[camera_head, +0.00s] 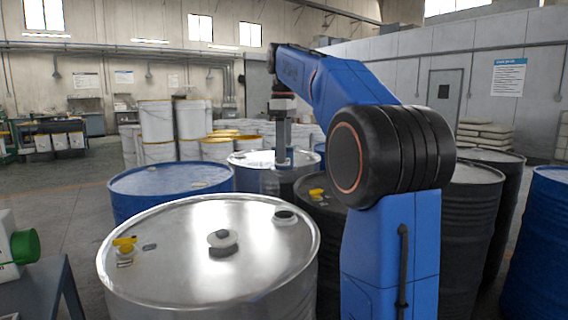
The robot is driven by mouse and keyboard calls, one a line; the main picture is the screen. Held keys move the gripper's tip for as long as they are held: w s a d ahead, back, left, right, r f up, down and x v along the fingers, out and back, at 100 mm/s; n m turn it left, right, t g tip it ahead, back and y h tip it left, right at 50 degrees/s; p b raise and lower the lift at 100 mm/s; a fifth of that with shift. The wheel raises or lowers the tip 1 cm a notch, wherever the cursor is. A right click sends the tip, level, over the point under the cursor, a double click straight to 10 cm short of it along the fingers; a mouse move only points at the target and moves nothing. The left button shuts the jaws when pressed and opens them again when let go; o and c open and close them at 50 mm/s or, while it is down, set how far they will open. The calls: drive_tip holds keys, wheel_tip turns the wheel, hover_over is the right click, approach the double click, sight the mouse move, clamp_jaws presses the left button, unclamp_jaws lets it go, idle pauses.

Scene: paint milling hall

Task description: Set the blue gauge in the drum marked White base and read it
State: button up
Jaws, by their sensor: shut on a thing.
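My gripper (284,146) points straight down at the end of my arm, over the right part of a bare metal drum (245,160) in the middle distance. No "White base" marking is legible on any drum. My arm hides part of the area to the right.
A large steel drum (180,265) with a central cap and a yellow-tagged fitting (124,243) stands in front. A blue drum (150,182) is behind it, dark drums (465,215) stand right. A table (35,285) with a green-capped container (22,246) is at the left.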

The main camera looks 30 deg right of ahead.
wheel_tip(320, 180, up, 6)
drive_tip(key=shift+r, duration=0.45)
drive_tip(key=shift+d, duration=0.1)
idle(0.3)
